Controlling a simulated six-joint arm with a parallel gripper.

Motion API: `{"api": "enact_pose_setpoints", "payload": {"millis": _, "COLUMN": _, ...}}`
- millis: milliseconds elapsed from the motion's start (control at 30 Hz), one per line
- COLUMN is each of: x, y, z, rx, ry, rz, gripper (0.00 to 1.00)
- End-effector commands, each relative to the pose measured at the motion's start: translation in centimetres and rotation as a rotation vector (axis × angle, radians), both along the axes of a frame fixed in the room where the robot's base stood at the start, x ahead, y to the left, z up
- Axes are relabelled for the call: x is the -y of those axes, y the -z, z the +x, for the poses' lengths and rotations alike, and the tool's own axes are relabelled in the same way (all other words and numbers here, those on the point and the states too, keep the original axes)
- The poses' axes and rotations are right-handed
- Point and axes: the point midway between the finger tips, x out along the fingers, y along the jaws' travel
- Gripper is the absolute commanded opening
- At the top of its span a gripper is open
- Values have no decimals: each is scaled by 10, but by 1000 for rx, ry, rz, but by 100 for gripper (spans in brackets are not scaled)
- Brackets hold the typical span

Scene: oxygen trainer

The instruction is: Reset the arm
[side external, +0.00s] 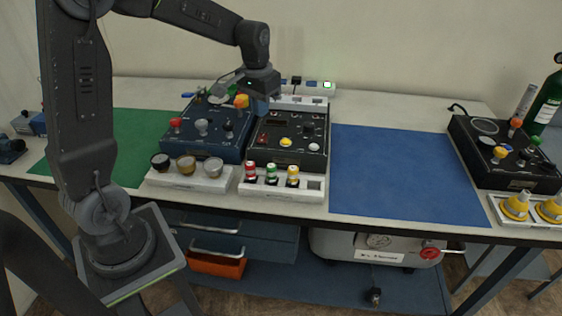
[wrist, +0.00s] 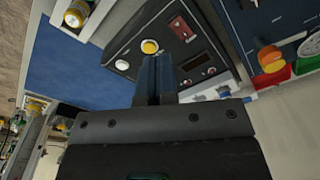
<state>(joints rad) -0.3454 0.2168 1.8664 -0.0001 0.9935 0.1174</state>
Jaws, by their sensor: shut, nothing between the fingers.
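My gripper (side external: 260,104) hangs above the back of the two control boxes in the middle of the table, its fingers pointing down. In the wrist view my gripper (wrist: 156,60) shows its two blue fingers together, with nothing between them. The black control box (side external: 292,158) with a yellow button and red switches lies beneath and to the right of it; it also shows in the wrist view (wrist: 125,52). The blue control box (side external: 212,150) with several knobs stands to the left. I cannot tell exactly how high the fingertips are above the boxes.
White trays with small cups (side external: 186,166) and colored vials (side external: 271,174) sit at the front edge. Another black box (side external: 500,160) and a green cylinder (side external: 545,105) stand far right.

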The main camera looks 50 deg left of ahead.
Motion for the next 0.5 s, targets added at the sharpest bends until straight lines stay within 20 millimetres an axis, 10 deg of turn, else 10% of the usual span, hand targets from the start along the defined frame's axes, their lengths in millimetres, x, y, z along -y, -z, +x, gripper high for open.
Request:
{"api": "enact_pose_setpoints", "payload": {"millis": 200, "x": 62, "y": -53, "z": -56, "rx": 141, "ry": 80, "rz": 36, "gripper": 0}}
{"api": "enact_pose_setpoints", "payload": {"millis": 500, "x": 119, "y": -76, "z": -144, "rx": 327, "ry": 178, "rz": 50, "gripper": 0}}
